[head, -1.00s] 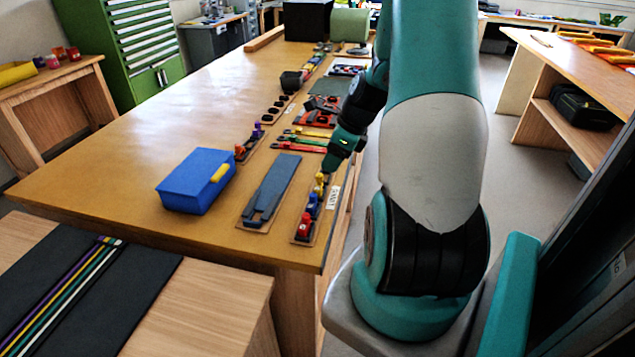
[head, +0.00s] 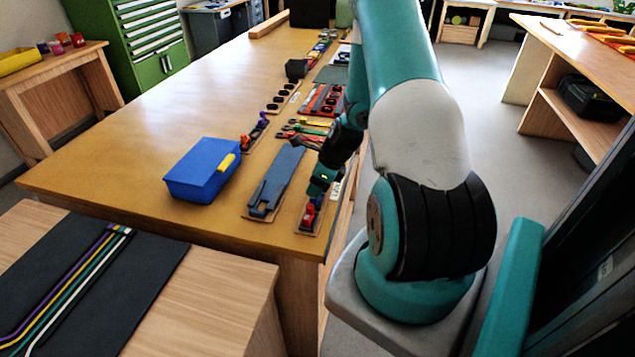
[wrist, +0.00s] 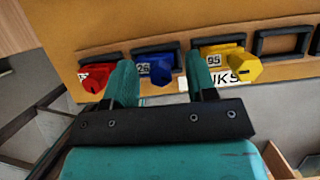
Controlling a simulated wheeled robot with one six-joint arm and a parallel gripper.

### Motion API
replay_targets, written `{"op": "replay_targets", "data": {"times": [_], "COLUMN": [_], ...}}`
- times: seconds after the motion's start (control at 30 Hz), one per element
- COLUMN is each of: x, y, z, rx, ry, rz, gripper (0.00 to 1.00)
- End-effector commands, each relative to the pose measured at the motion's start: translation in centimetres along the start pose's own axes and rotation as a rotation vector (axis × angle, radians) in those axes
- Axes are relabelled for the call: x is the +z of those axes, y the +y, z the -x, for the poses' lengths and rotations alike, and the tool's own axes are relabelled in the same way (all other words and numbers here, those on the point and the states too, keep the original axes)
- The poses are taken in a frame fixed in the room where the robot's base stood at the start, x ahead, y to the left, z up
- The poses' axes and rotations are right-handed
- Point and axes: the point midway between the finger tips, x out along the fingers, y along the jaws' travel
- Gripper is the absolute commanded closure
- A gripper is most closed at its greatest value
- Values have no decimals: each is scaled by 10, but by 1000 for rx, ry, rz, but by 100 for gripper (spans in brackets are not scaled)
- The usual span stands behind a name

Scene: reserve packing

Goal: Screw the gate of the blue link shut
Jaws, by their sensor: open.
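The blue link (wrist: 154,66) sits in the wrist view in a dark frame on the links board, between a red link (wrist: 96,77) and a yellow link (wrist: 228,63). My gripper (wrist: 160,62) is open. Its fingers stand either side of the blue link in the picture, and I see no clear contact. The link's gate cannot be made out. In the head view my gripper (head: 322,182) is low over the near end of the links row and hides most of the blue and yellow links. The red link (head: 309,216) shows there, nearest the table's front edge.
An empty dark frame (wrist: 284,41) follows the yellow link on the board. A grey-blue slotted plate (head: 275,180) and a blue box with a yellow latch (head: 195,178) lie to the left. The table's right edge runs close beside my gripper.

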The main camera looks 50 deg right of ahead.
Motion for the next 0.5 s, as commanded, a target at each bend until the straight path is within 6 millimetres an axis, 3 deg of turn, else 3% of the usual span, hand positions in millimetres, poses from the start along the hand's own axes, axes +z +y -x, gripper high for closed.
{"op": "replay_targets", "data": {"times": [0.07,0.1,0.3,0.5], "x": [0,0,0,0], "y": [0,0,0,1], "z": [0,0,0,1], "rx": [0,0,0,-21], "ry": [0,0,0,2], "rz": [0,0,0,-55], "gripper": [48,53,99,100]}}
